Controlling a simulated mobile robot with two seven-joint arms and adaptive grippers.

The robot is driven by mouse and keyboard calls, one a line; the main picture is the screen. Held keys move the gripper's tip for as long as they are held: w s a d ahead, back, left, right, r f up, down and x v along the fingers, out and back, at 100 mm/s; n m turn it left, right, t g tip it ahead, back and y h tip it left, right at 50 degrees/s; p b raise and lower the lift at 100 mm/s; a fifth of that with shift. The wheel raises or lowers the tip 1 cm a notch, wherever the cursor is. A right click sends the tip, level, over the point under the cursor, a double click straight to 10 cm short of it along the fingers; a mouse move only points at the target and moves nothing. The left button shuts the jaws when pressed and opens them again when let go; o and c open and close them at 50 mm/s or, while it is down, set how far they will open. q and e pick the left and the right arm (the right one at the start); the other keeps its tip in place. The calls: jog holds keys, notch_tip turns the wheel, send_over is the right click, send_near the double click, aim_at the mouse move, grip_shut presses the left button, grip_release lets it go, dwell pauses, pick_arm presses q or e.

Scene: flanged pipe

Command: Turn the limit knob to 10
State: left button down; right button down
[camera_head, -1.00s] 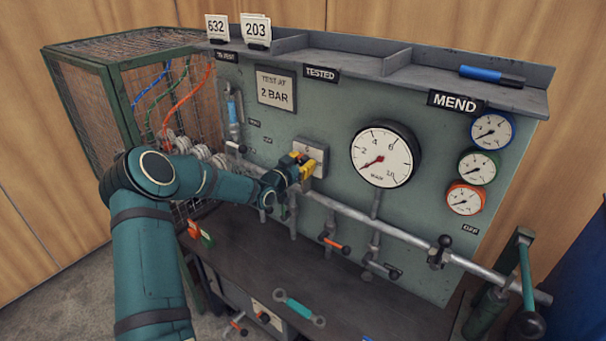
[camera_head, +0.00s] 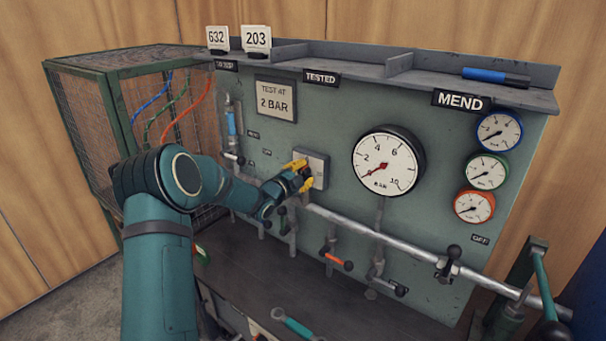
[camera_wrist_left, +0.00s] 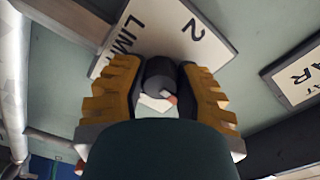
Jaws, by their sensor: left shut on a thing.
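The limit knob (camera_wrist_left: 160,79) is a dark round knob on a pale plate (camera_wrist_left: 186,28) lettered "LIM" and "2" in the left wrist view. In the head view the plate (camera_head: 318,167) is on the green panel, left of the big gauge. My left gripper (camera_head: 302,177) reaches it from the left. Its yellow fingers also show in the left wrist view (camera_wrist_left: 160,88), one on each side of the knob, and are shut on it. The knob's setting cannot be read, as the fingers and plate edge hide most numbers. My right gripper is not in view.
The big gauge (camera_head: 387,163) reads near the low end. Small gauges (camera_head: 487,171) line the panel's right side. A pipe (camera_head: 400,246) with valve handles runs below the plate. A shelf (camera_head: 430,80) tops the panel. A wire cage (camera_head: 85,125) stands left.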

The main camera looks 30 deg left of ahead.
pick_arm(q)
jog(key=m, duration=0.3)
jog(key=shift+w+d+r+m, duration=0.15)
jog(key=shift+d+r+m, duration=0.05)
jog(key=shift+r+m, duration=0.2)
jog(key=m, duration=0.4)
jog(key=shift+f+m, duration=0.15)
jog(key=shift+m, duration=0.15)
jog(key=m, duration=0.4)
jog(key=shift+f, duration=0.1)
jog(key=shift+f+m, duration=0.15)
jog(key=shift+m, duration=1.75)
jog(key=shift+f+m, duration=0.15)
jog(key=shift+m, duration=0.15)
jog(key=c, duration=0.6)
grip_release()
jog(key=shift+a, duration=0.1)
